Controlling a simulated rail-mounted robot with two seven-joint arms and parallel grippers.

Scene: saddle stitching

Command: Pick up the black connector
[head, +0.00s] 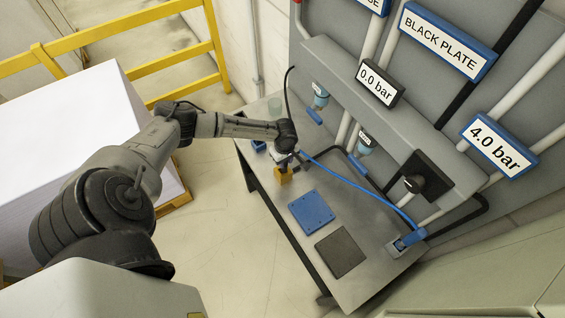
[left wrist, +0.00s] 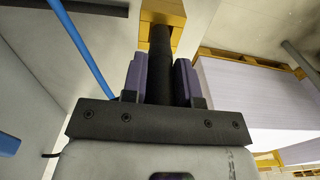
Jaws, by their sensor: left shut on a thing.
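The black connector (left wrist: 160,62) shows in the left wrist view as a dark cylinder between the two purple fingers of my left gripper (left wrist: 160,80). The gripper is shut on it. The connector's far end meets or overlaps a yellow block (left wrist: 161,12); I cannot tell whether it is still seated there. In the head view my left gripper (head: 282,158) is over the left part of the metal table, just above the yellow block (head: 283,175). The connector is mostly hidden there by the gripper. My right gripper is not in view.
The metal table (head: 285,230) holds a blue plate (head: 311,211) and a dark plate (head: 340,252). A blue hose (head: 365,183) runs across it to a blue connector (head: 411,238). A panel with gauges and pipes stands behind. A white stack (head: 75,150) and yellow railing are left.

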